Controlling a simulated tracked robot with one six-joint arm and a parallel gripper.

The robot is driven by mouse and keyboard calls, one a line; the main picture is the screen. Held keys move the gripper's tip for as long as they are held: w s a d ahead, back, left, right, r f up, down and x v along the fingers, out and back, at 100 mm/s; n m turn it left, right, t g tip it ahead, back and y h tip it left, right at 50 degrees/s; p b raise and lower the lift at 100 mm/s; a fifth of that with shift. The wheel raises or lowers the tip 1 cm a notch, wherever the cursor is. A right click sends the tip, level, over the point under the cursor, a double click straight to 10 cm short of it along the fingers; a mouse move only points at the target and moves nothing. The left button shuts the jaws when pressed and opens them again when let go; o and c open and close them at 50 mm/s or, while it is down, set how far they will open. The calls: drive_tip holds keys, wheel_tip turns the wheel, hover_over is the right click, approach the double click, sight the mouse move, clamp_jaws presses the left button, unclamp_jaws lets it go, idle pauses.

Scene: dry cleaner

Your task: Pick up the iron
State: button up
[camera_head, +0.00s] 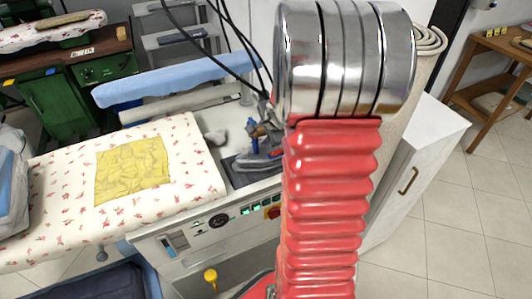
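The iron (257,160) sits on a dark rest (240,174) at the right end of the ironing station. It is grey with blue parts near its handle, and dark cables run up from it. My red ribbed arm with its chrome top stands close in front and hides the iron's right side.
A padded ironing board (60,195) with a floral cover and folded yellow cloth (133,170) lies left of the iron. A control panel (225,222) is below. A blue padded arm (175,82) is behind.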

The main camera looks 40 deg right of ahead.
drive_tip(key=shift+c, duration=0.5)
clamp_jaws()
drive_tip(key=shift+f, duration=0.1)
idle(1.1)
drive_tip(key=shift+r, duration=0.2)
